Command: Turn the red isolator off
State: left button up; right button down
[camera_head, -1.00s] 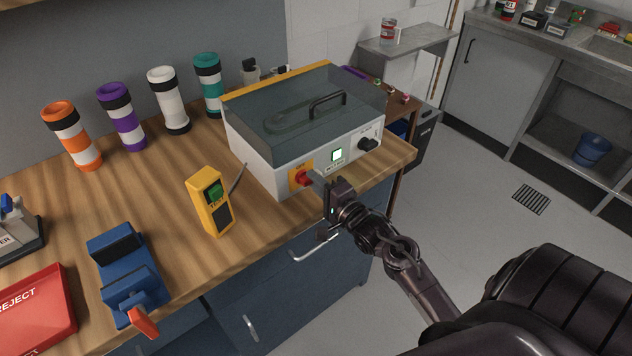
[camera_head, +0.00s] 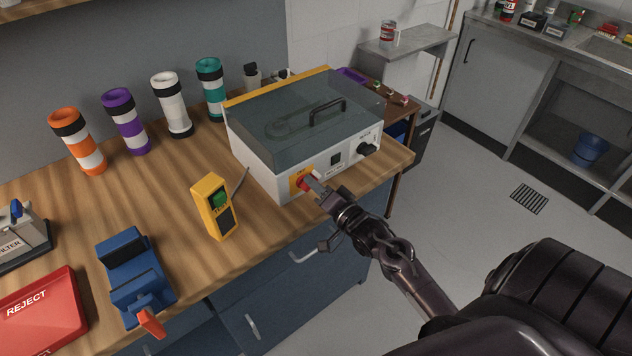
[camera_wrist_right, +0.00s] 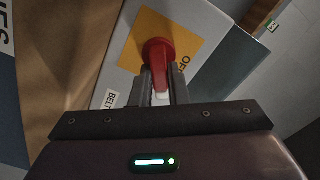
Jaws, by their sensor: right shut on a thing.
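The red isolator (camera_head: 304,182) is a rotary knob on a yellow plate (camera_head: 296,188) on the front of the white machine (camera_head: 280,178). My right gripper (camera_head: 313,187) is at the knob, its fingers shut on the handle. In the right wrist view the red isolator (camera_wrist_right: 159,58) sits between the fingertips (camera_wrist_right: 162,82), with its round base showing above them. Part of the word "OFF" is legible on the yellow plate (camera_wrist_right: 185,38). The square indicator (camera_head: 335,160) on the machine front is dark. My left gripper is not in view.
A black knob (camera_head: 367,150) is on the machine's right front. A yellow handheld tester (camera_head: 214,206) stands left of the machine. A blue vise (camera_head: 136,275) and red reject tray (camera_head: 40,312) are farther left. Several striped tubes stand along the back.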

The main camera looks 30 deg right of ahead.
jog(key=n, duration=0.2)
jog(key=n+p, duration=0.1)
jog(key=n, duration=0.2)
jog(key=shift+a+r+n, duration=0.25)
jog(key=shift+n, duration=0.05)
jog(key=n, duration=0.3)
jog(key=n+p, duration=0.1)
jog(key=n, duration=0.1)
jog(key=shift+a+n, duration=0.3)
jog(key=c, duration=1.4)
grip_release()
jog(key=shift+s, duration=0.15)
jog(key=shift+s+f, duration=0.1)
jog(key=shift+s, duration=0.25)
jog(key=s+b, duration=0.1)
jog(key=s, duration=0.6)
jog(key=shift+d+b, duration=0.25)
jog(key=shift+b, duration=0.1)
